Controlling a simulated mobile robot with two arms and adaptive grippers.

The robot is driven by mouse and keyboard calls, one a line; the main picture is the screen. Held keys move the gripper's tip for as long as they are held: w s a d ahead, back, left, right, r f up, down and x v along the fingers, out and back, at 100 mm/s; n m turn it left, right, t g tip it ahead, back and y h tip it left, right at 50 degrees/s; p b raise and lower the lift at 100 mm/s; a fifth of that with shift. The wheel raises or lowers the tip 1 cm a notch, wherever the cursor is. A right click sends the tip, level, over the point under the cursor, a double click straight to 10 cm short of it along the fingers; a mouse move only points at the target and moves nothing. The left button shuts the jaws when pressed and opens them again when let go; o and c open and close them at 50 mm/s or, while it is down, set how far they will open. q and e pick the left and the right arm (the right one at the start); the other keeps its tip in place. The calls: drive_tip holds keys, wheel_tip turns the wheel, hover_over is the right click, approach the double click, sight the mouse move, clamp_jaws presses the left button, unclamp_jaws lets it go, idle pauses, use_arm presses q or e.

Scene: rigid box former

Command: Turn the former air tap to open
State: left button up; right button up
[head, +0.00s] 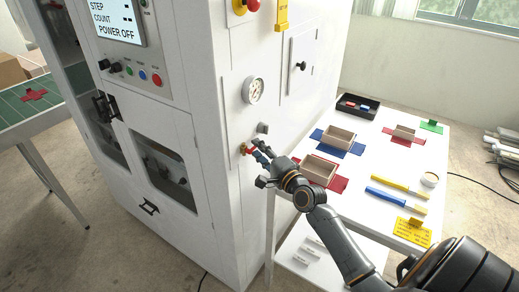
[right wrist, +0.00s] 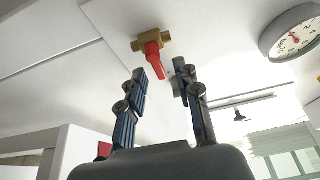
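The air tap is a small brass valve with a red lever, low on the white machine's side in the head view (head: 245,149). In the right wrist view the red lever (right wrist: 153,55) hangs down and slightly right from the brass body (right wrist: 151,41). My right gripper (head: 260,152) is close in front of the tap. In the right wrist view its two fingers (right wrist: 160,74) are apart, with the lever's lower end in line with the gap between the tips. I cannot tell whether either finger touches it. My left gripper is not in view.
A pressure gauge (head: 253,90) sits on the machine above the tap, and shows at right in the wrist view (right wrist: 292,33). The machine's display (head: 117,18) reads POWER OFF.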

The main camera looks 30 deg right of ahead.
clamp_jaws()
idle(0.3)
drive_tip(key=n+t+y+b, duration=0.1)
drive_tip(key=n+b, duration=0.3)
drive_tip(key=b, duration=0.1)
drive_tip(key=n+t+y+b, duration=0.1)
drive_tip(key=n+b, duration=0.4)
drive_tip(key=r+n+t+y+b, duration=0.1)
drive_tip(key=n+b, duration=0.3)
drive_tip(key=b, duration=0.1)
drive_tip(key=shift+s+a+y, duration=0.1)
drive_tip(key=shift+a+y, duration=0.3)
drive_tip(key=n+y+b, duration=0.1)
drive_tip(key=n, duration=0.1)
drive_tip(key=n+y+b, duration=0.1)
drive_tip(key=n, duration=0.1)
drive_tip(key=shift+s+a+r, duration=0.1)
drive_tip(key=shift+a+r, duration=0.05)
drive_tip(key=shift+a, duration=0.05)
drive_tip(key=shift+s+a+r+n+y+b, duration=0.15)
drive_tip(key=shift+n+y+b, duration=0.4)
drive_tip(key=shift+n, duration=0.8)
drive_tip(key=shift+w+a+r+n+y+b, duration=0.1)
drive_tip(key=shift+n+y+b, duration=0.2)
drive_tip(key=shift+n+y, duration=0.75)
drive_tip(key=shift+n, duration=0.5)
